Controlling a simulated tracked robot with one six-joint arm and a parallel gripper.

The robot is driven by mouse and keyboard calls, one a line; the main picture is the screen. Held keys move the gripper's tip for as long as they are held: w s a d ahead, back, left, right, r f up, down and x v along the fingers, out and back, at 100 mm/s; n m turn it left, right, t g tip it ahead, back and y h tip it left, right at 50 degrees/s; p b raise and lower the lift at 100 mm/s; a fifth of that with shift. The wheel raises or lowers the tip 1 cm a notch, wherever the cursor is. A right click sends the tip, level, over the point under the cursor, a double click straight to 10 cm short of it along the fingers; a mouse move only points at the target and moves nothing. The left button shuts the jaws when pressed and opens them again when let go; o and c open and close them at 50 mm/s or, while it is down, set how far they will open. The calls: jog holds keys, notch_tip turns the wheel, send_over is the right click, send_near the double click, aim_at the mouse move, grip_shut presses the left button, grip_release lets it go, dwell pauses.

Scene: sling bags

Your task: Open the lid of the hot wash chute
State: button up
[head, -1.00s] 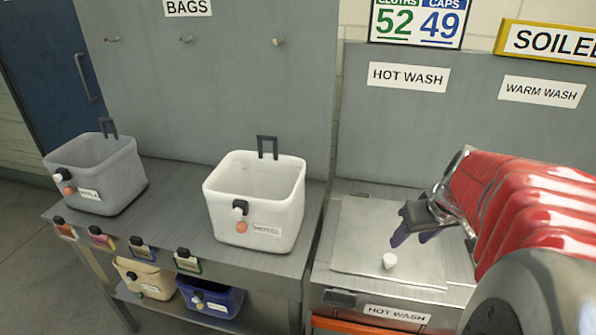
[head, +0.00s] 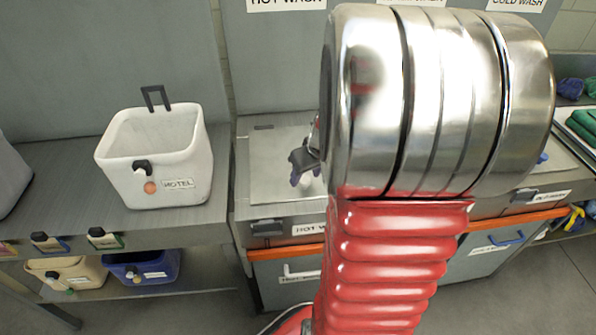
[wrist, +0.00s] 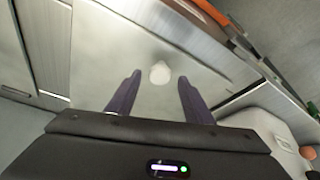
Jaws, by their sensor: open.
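The hot wash chute lid (head: 262,178) is a flat metal plate set in the counter under the HOT WASH sign, and it lies closed. Its small white knob shows in the wrist view (wrist: 160,73), between and just beyond my fingertips. My gripper (head: 306,172) is above the lid with its dark purple fingers pointing down. In the wrist view my gripper (wrist: 157,85) is open, with nothing between the fingers. In the head view my own arm hides the right part of the lid, and the knob is only partly visible beside the fingers.
A white HOTEL bag (head: 158,165) stands on the bench left of the chute. A tan bag (head: 62,272) and a blue bag (head: 150,266) sit on the shelf below. An orange strip (head: 285,252) runs along the chute's front. Green cloths (head: 585,125) lie far right.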

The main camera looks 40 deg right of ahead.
jog(key=shift+w+f, duration=0.25)
jog(key=shift+f, duration=0.4)
grip_shut()
dwell(0.4)
